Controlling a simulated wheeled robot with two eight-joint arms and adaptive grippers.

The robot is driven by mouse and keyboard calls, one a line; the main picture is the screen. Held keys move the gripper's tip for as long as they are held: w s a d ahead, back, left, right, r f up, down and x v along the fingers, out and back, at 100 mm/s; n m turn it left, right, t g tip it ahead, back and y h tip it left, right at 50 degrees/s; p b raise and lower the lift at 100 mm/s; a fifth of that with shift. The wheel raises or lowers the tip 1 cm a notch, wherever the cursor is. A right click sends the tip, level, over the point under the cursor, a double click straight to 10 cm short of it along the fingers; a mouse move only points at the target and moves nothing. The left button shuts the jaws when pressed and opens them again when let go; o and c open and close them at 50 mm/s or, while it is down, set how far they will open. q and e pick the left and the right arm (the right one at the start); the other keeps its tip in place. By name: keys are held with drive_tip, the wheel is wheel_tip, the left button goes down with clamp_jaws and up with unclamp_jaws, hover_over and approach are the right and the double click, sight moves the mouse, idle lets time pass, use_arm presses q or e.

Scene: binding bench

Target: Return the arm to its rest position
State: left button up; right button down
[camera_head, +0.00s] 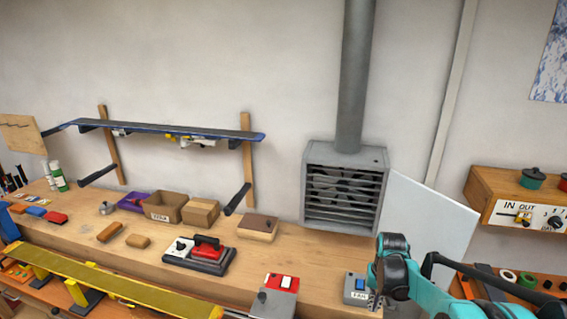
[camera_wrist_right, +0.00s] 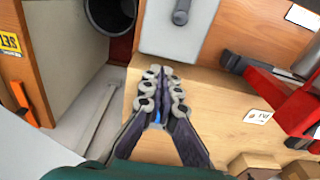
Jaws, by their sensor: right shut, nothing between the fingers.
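My right arm (camera_head: 432,290) is teal and black and comes in at the lower right of the head view, over the right end of the wooden bench. My right gripper (camera_wrist_right: 162,78) shows in the middle of the wrist view, its jointed grey fingers together with nothing between them. In the head view the gripper (camera_head: 374,299) is small and partly hidden by its own wrist, close beside the grey fan switch box (camera_head: 356,286). I cannot tell whether they touch. My left gripper is not in view.
A louvred fan box (camera_head: 344,190) stands behind the bench (camera_head: 190,270), with a pale panel (camera_head: 432,225) to its right. A red switch plate (camera_head: 283,282), a red-handled iron (camera_head: 206,245) and cardboard boxes (camera_head: 164,207) are on the bench. A shelf (camera_head: 487,197) is at right.

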drive_tip(key=s+a+r+n+t+b, duration=0.15)
drive_tip(key=s+a+t+b, duration=0.35)
drive_tip(key=s+b, duration=0.6)
drive_tip(key=s+a+f+b, duration=0.1)
drive_tip(key=s+a+f, duration=0.1)
drive_tip(key=s, duration=0.3)
drive_tip(key=s+a+f+n+t+b, duration=0.1)
drive_tip(key=s+a+f+b, duration=0.1)
drive_tip(key=s, duration=0.4)
drive_tip(key=shift+s+a+f+t, duration=0.2)
drive_tip(key=shift+f+t, duration=0.1)
drive_tip(key=shift+f, duration=0.5)
drive_tip(key=shift+d, duration=0.1)
